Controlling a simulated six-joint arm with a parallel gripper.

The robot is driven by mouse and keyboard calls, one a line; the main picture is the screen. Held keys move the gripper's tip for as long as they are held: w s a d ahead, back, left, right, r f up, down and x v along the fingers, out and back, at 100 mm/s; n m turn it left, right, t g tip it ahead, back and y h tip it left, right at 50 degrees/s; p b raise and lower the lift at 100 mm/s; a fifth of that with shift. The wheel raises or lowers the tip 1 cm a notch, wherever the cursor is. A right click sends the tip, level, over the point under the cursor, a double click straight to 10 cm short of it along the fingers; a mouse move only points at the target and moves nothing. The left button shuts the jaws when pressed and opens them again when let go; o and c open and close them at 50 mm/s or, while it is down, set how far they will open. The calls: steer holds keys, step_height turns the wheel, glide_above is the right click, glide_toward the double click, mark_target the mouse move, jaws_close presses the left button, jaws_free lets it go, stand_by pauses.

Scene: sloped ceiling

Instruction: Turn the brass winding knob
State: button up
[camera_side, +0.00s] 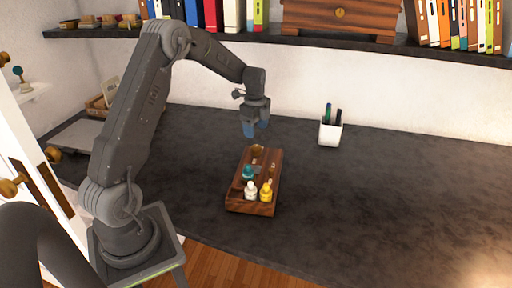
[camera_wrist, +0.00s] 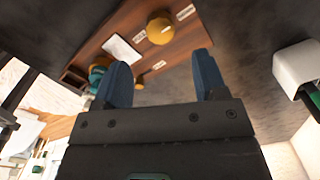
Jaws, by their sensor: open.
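A white pen cup (camera_side: 330,133) stands to the right. A shelf (camera_side: 350,47) with books runs along the back wall. The right of the desk is clear.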

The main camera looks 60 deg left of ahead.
mark_target(256, 147)
step_height(256, 147, down, 8)
steer(key=shift+f, duration=0.1)
stand_by(0.4)
steer(key=c, duration=0.9)
